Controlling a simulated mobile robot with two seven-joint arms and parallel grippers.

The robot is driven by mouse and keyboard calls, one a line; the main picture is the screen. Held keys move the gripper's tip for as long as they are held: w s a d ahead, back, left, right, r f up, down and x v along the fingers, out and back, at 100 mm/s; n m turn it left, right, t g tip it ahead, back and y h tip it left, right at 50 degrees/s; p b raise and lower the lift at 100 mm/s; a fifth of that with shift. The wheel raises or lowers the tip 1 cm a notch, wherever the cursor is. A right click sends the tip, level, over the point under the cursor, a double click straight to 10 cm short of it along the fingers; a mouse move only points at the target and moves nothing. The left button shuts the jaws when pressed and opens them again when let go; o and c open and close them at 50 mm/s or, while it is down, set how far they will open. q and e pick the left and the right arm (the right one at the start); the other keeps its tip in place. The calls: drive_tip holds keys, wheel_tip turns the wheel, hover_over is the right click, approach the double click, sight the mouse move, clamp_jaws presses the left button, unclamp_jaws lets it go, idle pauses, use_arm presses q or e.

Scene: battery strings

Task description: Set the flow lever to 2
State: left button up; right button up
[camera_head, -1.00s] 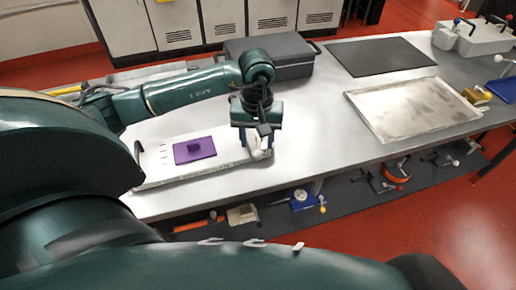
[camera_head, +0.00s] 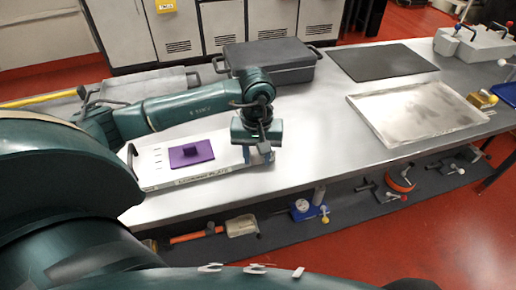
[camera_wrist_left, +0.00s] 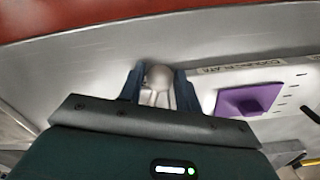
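The purple block with a raised grip (camera_head: 191,152) sits on a pale plate (camera_head: 152,167) with short tick marks at its left; the block also shows in the wrist view (camera_wrist_left: 249,98). I cannot tell which part is the flow lever. My left gripper (camera_head: 258,158) points down at the plate's right end, right of the purple block. In the wrist view its two blue fingers (camera_wrist_left: 159,92) stand on either side of a rounded grey knob (camera_wrist_left: 159,76). Whether they press on it is unclear. My right gripper is out of view.
A dark grey case (camera_head: 270,62) stands behind my left arm. A black mat (camera_head: 382,62) and a shallow metal tray (camera_head: 418,112) lie to the right. Several tools are on the lower shelf. The bench between gripper and tray is clear.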

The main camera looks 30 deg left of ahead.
use_arm(q)
drive_tip(key=c, duration=0.6)
drive_tip(key=shift+w+d+n, duration=0.55)
drive_tip(key=shift+d+n, duration=0.2)
drive_tip(key=shift+n, duration=0.55)
drive_tip(key=shift+w+d+n+b, duration=0.3)
drive_tip(key=shift+n+b, duration=0.05)
drive_tip(key=shift+n, duration=0.25)
drive_tip(key=shift+w+d+n, duration=0.3)
drive_tip(key=shift+w+n, duration=0.05)
drive_tip(key=shift+n, duration=0.35)
drive_tip(key=shift+w, duration=0.1)
